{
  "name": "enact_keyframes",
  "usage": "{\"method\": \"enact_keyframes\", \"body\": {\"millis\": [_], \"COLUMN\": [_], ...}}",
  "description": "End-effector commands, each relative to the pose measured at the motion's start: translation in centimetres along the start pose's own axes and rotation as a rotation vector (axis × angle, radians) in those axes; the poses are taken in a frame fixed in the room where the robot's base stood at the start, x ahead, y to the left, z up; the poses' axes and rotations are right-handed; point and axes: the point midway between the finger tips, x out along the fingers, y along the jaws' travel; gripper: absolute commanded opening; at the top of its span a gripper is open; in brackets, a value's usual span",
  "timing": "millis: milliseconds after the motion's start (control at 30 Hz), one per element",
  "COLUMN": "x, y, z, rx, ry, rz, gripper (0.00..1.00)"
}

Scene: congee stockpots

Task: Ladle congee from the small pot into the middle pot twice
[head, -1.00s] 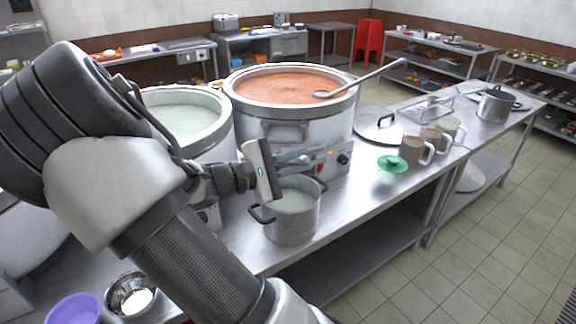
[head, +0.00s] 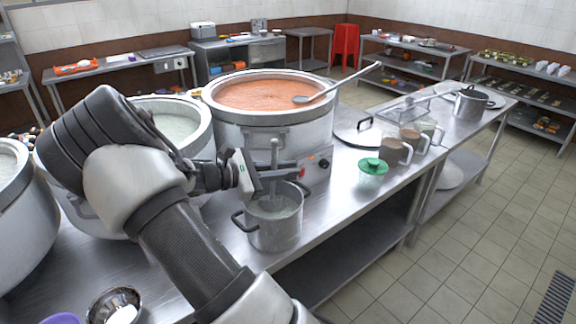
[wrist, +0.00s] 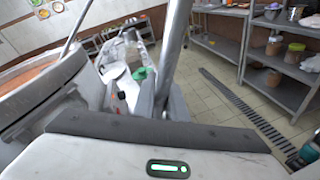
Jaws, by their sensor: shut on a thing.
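The small pot (head: 274,232), steel with dark handles and pale congee inside, stands near the counter's front edge. My gripper (head: 280,172) is above it, shut on the upright ladle (head: 274,154). The ladle's lower end goes down into the small pot; its bowl is not clear to see. The ladle's grey handle (wrist: 178,50) also rises between the fingers in the wrist view. The middle pot (head: 202,142), large and holding white congee, is behind and left of my gripper, partly hidden by my arm.
A large pot of orange congee (head: 318,130) with a spoon (head: 335,84) across it stands behind the small pot. Another large pot (head: 25,235) is at far left.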

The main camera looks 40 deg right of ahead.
Motion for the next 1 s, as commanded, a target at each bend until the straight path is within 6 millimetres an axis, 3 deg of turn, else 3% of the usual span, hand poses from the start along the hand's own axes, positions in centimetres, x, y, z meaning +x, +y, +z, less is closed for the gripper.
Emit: {"method": "enact_keyframes", "body": {"millis": [33,200,633,1000], "x": [0.3,0.4,-0.3,-0.5], "y": [-0.6,-2.4,-8.1,-9.1], "z": [-1.4,-3.2,-4.6,-4.5], "rx": [0.0,0.044,0.318,0.383], "ry": [-0.001,-0.011,-0.069,-0.081], "rz": [0.0,0.015,0.094,0.111], "gripper": [0.0,0.0,0.0,0.0]}}
